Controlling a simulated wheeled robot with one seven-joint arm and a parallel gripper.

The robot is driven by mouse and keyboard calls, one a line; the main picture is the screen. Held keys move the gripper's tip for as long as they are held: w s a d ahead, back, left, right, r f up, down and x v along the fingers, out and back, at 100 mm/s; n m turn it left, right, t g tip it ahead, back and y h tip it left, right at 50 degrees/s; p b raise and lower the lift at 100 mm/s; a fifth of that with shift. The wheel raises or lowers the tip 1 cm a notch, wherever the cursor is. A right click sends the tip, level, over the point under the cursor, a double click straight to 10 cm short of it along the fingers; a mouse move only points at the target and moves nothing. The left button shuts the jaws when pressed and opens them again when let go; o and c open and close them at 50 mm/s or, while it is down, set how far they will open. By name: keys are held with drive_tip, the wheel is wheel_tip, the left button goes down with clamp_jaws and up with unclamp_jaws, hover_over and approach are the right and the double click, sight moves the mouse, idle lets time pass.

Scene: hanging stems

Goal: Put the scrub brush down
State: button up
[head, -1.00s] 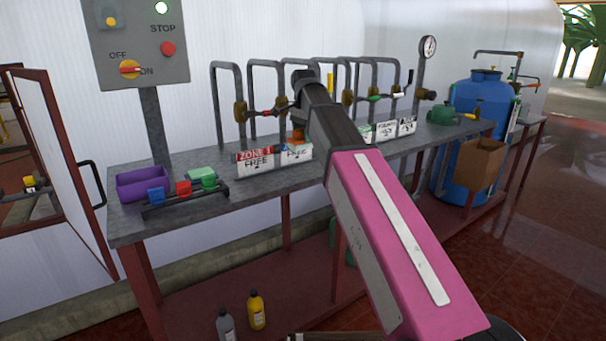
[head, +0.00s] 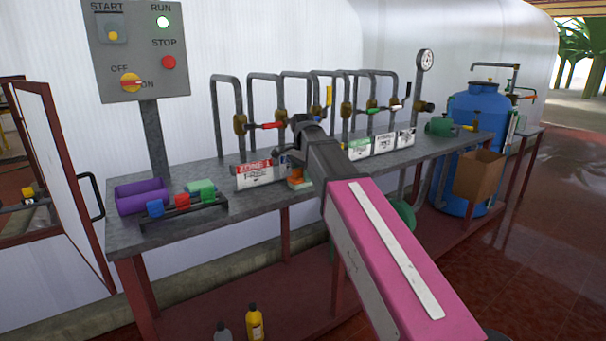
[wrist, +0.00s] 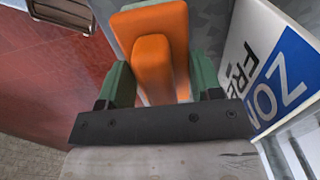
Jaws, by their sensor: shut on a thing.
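The scrub brush (wrist: 158,60) shows in the wrist view as an orange block with a raised orange grip, between the green fingers of my gripper (wrist: 160,80). My gripper is shut on it. In the head view a small part of the orange brush (head: 297,180) shows at the front part of the grey workbench (head: 225,207), right of the red-topped zone sign (head: 254,173). My arm hides most of the gripper there. I cannot tell whether the brush touches the bench top.
A rack with coloured blocks (head: 183,207) and a purple roll (head: 143,196) are on the bench's left. Pipes with valves (head: 240,123) stand behind. More signs (head: 383,144) are to the right. A blue barrel (head: 478,105) and cardboard box (head: 479,175) stand at the far right.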

drive_tip(key=shift+f, duration=0.1)
drive_tip(key=o, duration=0.8)
drive_tip(key=shift+o, duration=0.2)
wheel_tip(320, 180, up, 11)
drive_tip(key=shift+w+d+f, duration=0.1)
drive_tip(key=shift+w, duration=0.05)
